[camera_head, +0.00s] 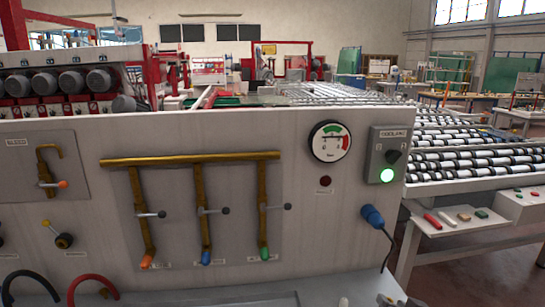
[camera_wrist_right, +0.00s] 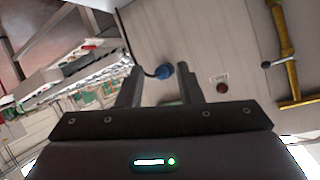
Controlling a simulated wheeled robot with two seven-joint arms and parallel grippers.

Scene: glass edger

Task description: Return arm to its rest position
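My right gripper (camera_wrist_right: 158,70) shows in the right wrist view with its two dark fingers apart and nothing between them. The head view also shows this blue fitting (camera_head: 373,216), with a dark cable hanging down. At the bottom edge of the head view only small light and dark shapes show, too cut off to tell what they are. My left gripper is not in view.
The grey machine panel (camera_head: 90,240) stands ahead with brass pipes (camera_head: 190,159), valve levers, a gauge (camera_head: 330,142) and a cooling switch box (camera_head: 390,155) lit green. At right are a roller conveyor (camera_head: 460,150) and a shelf (camera_head: 450,229) holding small coloured blocks.

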